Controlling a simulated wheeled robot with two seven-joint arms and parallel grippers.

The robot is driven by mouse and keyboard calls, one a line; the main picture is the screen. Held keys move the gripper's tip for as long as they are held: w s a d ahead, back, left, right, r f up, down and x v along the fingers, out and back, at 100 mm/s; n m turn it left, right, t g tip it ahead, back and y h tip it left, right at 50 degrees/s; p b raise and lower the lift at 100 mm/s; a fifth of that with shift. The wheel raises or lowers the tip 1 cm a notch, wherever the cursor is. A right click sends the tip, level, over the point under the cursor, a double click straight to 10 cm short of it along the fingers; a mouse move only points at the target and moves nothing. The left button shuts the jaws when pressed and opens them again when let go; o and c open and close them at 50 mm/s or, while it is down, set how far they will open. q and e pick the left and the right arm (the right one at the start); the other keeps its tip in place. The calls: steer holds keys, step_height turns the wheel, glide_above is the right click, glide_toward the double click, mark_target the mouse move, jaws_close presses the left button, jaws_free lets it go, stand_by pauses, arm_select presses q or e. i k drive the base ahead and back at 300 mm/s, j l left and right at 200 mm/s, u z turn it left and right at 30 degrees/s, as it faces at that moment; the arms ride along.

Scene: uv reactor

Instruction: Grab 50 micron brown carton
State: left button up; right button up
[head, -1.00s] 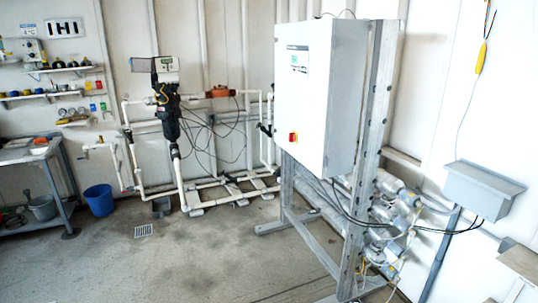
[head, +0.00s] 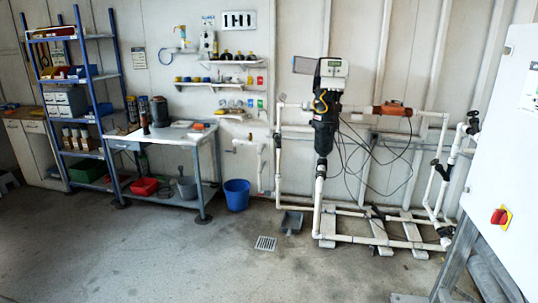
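Small brown items with pale tops (head: 76,140), possibly cartons, stand on a lower shelf of the blue-framed rack at the far left. They are small in the head view, and I cannot read any labels or tell which one is marked 50 micron. Neither of my grippers is in view.
The blue-framed rack (head: 108,103) also holds grey boxes (head: 66,102) and a green crate (head: 87,171). A workbench (head: 172,132) stands right of it, then a blue bucket (head: 237,194). Pipework (head: 318,205) and a white cabinet (head: 505,170) stand right. The concrete floor (head: 150,255) is open.

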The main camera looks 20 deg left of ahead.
mark_target(76, 142)
steer(key=i+u, duration=0.2)
steer(key=i, duration=0.6)
steer(key=i+l+u, duration=0.2)
steer(key=i, duration=0.65)
steer(key=i+j+u, duration=0.2)
steer(key=i+u, duration=0.45)
steer(key=u, duration=0.25)
steer(key=i+u, duration=0.45)
steer(key=i+l+u, duration=0.2)
steer(key=u, duration=0.2)
steer(key=i+j+u, duration=0.2)
steer(key=i+u, duration=0.25)
steer(key=i, duration=0.4)
steer(key=i+l+u, duration=0.1)
steer(key=i+u, duration=0.35)
steer(key=i, duration=2)
steer(key=i+z, duration=0.15)
steer(key=i, duration=0.4)
steer(key=i+j+z, duration=0.15)
steer(key=i, duration=0.4)
steer(key=i+j+z, duration=0.1)
steer(key=i, duration=0.45)
